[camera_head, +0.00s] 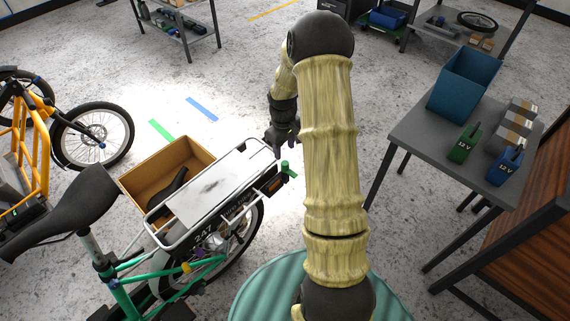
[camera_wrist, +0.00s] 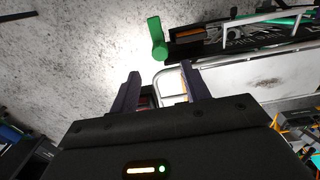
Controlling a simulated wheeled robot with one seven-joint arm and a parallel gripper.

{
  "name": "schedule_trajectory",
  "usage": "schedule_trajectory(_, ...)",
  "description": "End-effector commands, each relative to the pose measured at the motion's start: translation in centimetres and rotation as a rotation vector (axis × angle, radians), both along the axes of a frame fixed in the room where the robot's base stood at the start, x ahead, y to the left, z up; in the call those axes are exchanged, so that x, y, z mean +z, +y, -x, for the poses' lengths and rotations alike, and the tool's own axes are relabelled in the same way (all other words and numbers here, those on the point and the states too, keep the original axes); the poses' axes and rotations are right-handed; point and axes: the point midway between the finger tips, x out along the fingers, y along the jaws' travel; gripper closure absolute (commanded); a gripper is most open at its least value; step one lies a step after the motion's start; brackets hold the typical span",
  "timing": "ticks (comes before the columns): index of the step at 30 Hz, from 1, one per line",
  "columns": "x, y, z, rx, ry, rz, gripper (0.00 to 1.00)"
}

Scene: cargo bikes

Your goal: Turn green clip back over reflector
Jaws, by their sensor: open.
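The green clip (camera_head: 288,169) sticks out at the rear end of a green bike's rack, at the end of a dark bar. In the wrist view the green clip (camera_wrist: 157,40) stands beyond my fingertips, turned outward from the dark bar (camera_wrist: 192,47). I cannot clearly make out the reflector; a small dark and reddish part (camera_wrist: 147,101) shows between my fingers, and I cannot tell what it is. My gripper (camera_wrist: 160,72) is open and apart from the clip. In the head view my gripper (camera_head: 283,143) is just behind the rack's rear end.
The white-topped rack (camera_head: 193,208) and a wooden box (camera_head: 140,182) are beside the clip. A grey table (camera_head: 430,150) with a blue bin (camera_head: 465,82) and batteries stands at the right. An orange bike (camera_head: 45,160) is at the left. The floor behind the rack is clear.

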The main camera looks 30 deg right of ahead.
Motion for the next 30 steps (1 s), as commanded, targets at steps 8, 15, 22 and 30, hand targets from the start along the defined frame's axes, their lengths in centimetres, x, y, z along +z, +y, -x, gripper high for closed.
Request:
schedule_trajectory(8,-5.2,-0.1,0.0,0.0,0.003,-0.001,0.53)
schedule_trajectory(15,-8.3,-0.3,-0.1,0.0,0.001,0.0,0.53)
schedule_trajectory(22,-8.8,-0.3,-0.1,0.0,0.0,0.001,0.53)
schedule_trajectory(30,-8.8,-0.3,-0.1,0.0,0.0,0.0,0.81)
